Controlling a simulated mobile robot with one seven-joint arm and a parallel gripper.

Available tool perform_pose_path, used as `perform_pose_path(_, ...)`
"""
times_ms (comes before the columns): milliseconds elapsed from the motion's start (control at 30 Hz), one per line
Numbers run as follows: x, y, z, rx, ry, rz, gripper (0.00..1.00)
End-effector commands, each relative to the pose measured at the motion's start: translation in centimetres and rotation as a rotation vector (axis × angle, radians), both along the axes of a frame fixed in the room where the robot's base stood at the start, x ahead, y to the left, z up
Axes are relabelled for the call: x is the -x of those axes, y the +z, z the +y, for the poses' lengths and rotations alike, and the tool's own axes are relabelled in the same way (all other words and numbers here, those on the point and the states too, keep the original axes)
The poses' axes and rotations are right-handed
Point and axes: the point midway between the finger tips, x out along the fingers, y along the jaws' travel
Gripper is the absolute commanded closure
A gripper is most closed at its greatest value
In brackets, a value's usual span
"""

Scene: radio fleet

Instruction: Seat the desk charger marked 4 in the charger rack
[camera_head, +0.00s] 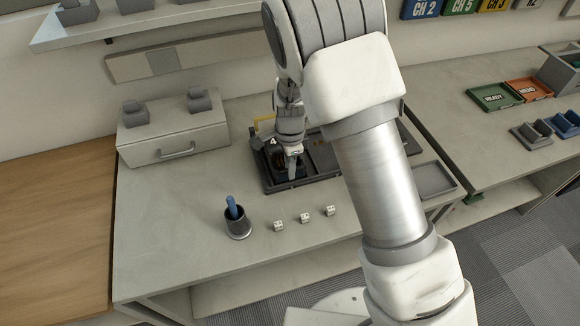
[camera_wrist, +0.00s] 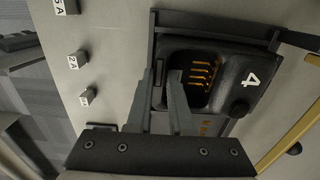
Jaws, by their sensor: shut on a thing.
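The desk charger marked 4 (camera_wrist: 258,82) is black, with a dark pocket and several gold contacts, and fills much of the wrist view. My gripper (camera_wrist: 160,78) is shut on the charger's side wall nearest the small cubes, one finger on each side of it. The charger lies within the dark frame of the charger rack (camera_wrist: 205,21), close to its walls; I cannot tell whether it is fully down. In the head view my gripper (camera_head: 292,158) points down at the left end of the rack (camera_head: 267,186), with the charger (camera_head: 278,158) partly hidden behind it.
Three small labelled cubes (camera_head: 305,217) and a dark cup (camera_head: 237,224) with a blue tool stand in front of the rack. A grey drawer unit (camera_head: 172,138) is behind left. Green (camera_head: 494,97) and orange (camera_head: 529,89) trays lie on the right bench. My arm hides part of the rack.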

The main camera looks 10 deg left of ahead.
Motion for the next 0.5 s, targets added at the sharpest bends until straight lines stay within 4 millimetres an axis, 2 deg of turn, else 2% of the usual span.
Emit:
perform_pose_path(267, -0.06, -0.34, 0.0, -0.001, -0.001, -0.002, 1.0)
perform_pose_path(300, -0.02, -0.24, -0.02, 0.0, -0.001, 0.0, 0.73)
perform_pose_path(433, -0.01, -0.22, -0.03, 0.0, -0.001, 0.0, 0.51)
perform_pose_path(500, -0.01, -0.22, -0.03, 0.0, -0.001, 0.0, 0.51)
